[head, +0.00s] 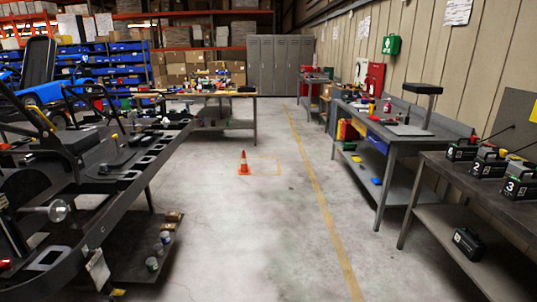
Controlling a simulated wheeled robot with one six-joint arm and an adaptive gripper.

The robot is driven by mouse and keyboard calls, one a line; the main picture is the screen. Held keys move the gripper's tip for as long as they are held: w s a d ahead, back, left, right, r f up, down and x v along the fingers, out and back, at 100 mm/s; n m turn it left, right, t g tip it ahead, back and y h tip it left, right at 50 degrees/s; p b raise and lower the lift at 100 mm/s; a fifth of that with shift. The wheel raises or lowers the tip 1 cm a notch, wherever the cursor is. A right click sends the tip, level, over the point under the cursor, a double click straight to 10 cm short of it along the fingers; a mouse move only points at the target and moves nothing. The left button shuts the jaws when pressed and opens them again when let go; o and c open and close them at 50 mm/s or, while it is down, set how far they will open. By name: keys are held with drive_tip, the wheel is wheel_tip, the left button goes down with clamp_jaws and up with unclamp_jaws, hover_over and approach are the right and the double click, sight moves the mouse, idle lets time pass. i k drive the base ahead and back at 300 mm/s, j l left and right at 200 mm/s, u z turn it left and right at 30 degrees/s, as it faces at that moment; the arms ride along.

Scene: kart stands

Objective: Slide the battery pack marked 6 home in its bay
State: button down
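The battery pack marked 6 (462,150) is a black box with a handle and a white number. It stands upright on the dark bench at the right, the leftmost in a row with the packs marked 2 (488,163) and 3 (518,180). A dark kart chassis (85,165) sits on a stand along the left side. I cannot pick out the battery bay for certain. My gripper is not in view.
A similar black pack (467,243) lies on the right bench's lower shelf (450,228). A grey workbench (400,137) stands beyond. An orange cone (244,165) stands mid-floor. The concrete aisle (255,235) is otherwise clear between the kart stand and the benches.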

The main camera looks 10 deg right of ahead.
sight(458, 152)
drive_tip(key=i+z, duration=0.2)
drive_tip(key=i, duration=0.4)
drive_tip(key=i+j+z, duration=0.1)
drive_tip(key=i+z, duration=0.15)
drive_tip(key=i, duration=0.35)
drive_tip(key=i+j+z, duration=0.2)
drive_tip(key=i, duration=0.35)
drive_tip(key=i+l+z, duration=0.25)
drive_tip(key=i+z, duration=0.25)
drive_tip(key=i, duration=0.2)
drive_tip(key=i+z, duration=0.45)
drive_tip(key=i, duration=0.25)
drive_tip(key=i+l, duration=0.15)
drive_tip(key=i, duration=0.15)
drive_tip(key=i+l+u, duration=0.1)
drive_tip(key=i, duration=0.2)
